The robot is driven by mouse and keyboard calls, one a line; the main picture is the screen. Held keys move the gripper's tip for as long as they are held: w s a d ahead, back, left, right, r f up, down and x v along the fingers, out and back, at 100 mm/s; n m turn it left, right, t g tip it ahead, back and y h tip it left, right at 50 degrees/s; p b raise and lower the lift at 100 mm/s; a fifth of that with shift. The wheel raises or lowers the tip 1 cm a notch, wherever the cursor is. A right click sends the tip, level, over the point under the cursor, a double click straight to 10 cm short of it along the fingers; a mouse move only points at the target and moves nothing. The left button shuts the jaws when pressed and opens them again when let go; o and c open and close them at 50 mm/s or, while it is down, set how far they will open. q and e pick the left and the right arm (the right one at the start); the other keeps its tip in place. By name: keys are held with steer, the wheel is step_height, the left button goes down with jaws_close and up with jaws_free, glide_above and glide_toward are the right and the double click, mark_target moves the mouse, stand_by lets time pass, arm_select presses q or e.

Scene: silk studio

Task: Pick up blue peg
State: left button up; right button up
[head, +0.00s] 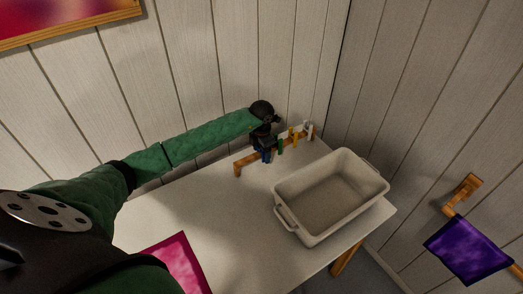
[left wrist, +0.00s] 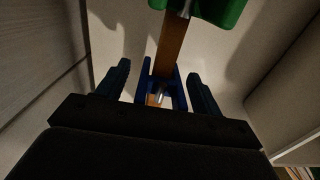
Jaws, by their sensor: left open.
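The blue peg (head: 266,156) sits on a wooden rail (head: 248,162) at the back of the white table, just below my left gripper (head: 264,143). In the left wrist view the blue peg (left wrist: 177,93) straddles the rail (left wrist: 171,50), between the two dark fingers of my left gripper (left wrist: 159,85). The fingers are open, with a visible gap on each side of the peg. My right gripper is not in view.
A green peg (head: 280,147), a yellow peg (head: 291,137) and a white peg (head: 308,129) stand further right along the rail. A white bin (head: 283,222) stands in front. Pink cloth (head: 178,265) lies at the front; the table's left middle is clear. Panelled walls are close behind.

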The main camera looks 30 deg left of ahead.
arm_select(q)
steer(key=c, duration=1)
steer(key=shift+c, duration=0.2)
